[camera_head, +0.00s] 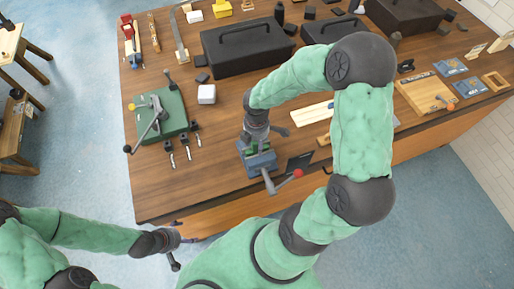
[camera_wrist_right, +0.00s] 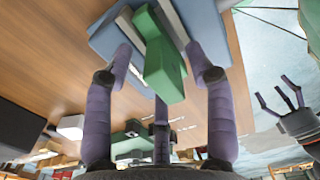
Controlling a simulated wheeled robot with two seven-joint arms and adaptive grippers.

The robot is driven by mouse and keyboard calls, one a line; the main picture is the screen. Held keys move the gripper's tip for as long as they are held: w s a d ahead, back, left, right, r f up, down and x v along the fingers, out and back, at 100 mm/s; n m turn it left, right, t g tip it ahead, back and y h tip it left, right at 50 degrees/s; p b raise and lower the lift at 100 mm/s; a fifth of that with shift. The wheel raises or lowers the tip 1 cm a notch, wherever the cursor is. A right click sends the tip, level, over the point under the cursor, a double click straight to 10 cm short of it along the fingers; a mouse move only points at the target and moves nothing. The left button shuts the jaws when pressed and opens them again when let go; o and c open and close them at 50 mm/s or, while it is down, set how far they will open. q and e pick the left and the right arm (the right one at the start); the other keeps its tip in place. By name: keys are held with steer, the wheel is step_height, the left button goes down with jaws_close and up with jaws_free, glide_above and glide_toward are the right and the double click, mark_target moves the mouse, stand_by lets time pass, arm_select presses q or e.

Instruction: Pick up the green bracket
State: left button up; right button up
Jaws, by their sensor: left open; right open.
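The green bracket (camera_wrist_right: 163,68) shows in the right wrist view, set at the grey jaws of a blue vise (camera_wrist_right: 110,38). In the head view the vise (camera_head: 260,163) stands near the table's front edge, and the bracket (camera_head: 252,149) is partly hidden by my right gripper (camera_head: 262,138). My right gripper (camera_wrist_right: 160,55) is open, with its fingers on both sides of the bracket. I cannot tell whether they touch it. My left gripper (camera_head: 173,250) is open and empty, off the table's front edge, away from the bracket.
The vise handle with a red knob (camera_head: 298,173) sticks out in front. A green machine (camera_head: 163,118) with levers and several small tools stand left. A black toolbox (camera_head: 248,47) is behind. Bare wooden table (camera_head: 195,190) lies left of the vise.

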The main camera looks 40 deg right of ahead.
jaws_close()
steer(key=shift+r, duration=0.15)
